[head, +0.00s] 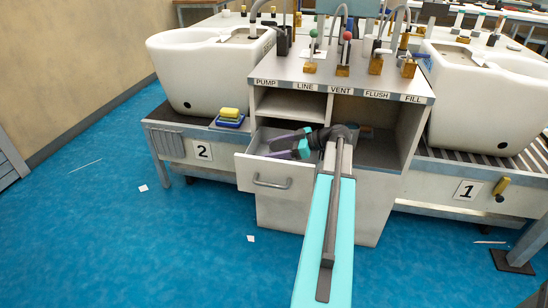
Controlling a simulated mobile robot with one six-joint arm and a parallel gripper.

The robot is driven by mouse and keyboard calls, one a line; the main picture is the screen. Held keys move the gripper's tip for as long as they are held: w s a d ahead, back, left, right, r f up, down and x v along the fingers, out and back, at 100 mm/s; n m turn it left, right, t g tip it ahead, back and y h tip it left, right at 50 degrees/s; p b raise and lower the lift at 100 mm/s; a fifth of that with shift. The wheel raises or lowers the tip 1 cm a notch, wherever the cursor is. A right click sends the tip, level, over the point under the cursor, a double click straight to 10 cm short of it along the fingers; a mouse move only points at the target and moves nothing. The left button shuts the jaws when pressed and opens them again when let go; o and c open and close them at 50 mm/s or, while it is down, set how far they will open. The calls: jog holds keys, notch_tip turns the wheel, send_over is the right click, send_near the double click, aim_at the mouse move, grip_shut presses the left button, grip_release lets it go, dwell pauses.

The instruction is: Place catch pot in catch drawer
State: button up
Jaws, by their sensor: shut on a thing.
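The open drawer (275,172) juts out from the left side of the cabinet, below its shelves, with a curved metal handle on its front. My gripper (276,147) is over the drawer's opening, its purple-grey fingers pointing left and partly below the rim line. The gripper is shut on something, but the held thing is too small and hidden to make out. I cannot clearly identify the catch pot. My teal arm (325,235) comes up from the bottom and covers part of the cabinet front.
The cabinet (322,75) carries labels PUMP, LINE, VENT, FLUSH and FILL below several levers. A dark cylinder (366,131) shows in its right opening. White toilets stand left (205,70) and right (478,100) on conveyors. Yellow and blue sponges (230,117) lie left. The blue floor is mostly clear.

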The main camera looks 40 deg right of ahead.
jog(key=shift+f+b, duration=0.4)
jog(key=shift+f, duration=1.45)
jog(key=shift+f, duration=0.15)
jog(key=o, duration=1.1)
jog(key=shift+r, duration=0.2)
jog(key=p+v, duration=0.2)
jog(key=v, duration=1)
